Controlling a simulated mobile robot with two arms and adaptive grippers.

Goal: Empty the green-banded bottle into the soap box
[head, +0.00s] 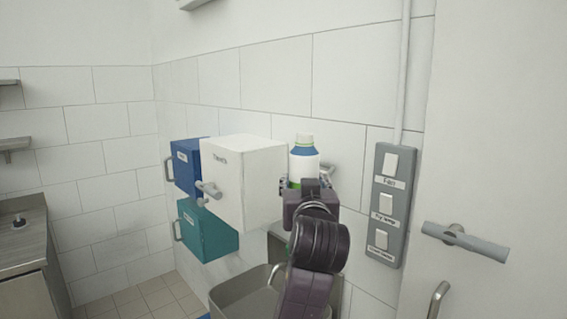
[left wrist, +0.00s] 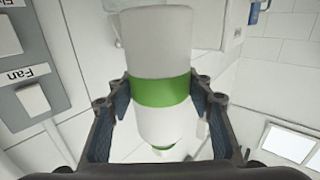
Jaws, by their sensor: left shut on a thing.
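My left gripper (head: 303,184) is shut on the green-banded bottle (head: 304,164), raised in front of the tiled wall. The bottle is white, with a white cap and a blue and green shoulder, and it stands upright. In the left wrist view the two fingers (left wrist: 160,100) press on both sides of the bottle's green band (left wrist: 160,91). Three wall boxes with handles hang to its left: a blue box (head: 184,170), a white box (head: 240,180) and a teal box (head: 208,232). The white label seems to read "Towels"; the other labels are too small to read. My right gripper is out of view.
A grey switch panel (head: 385,205) is on the wall just right of the bottle. A door with a lever handle (head: 465,241) is further right. A steel basin (head: 238,292) lies below, partly behind my arm. A counter (head: 22,250) stands at far left.

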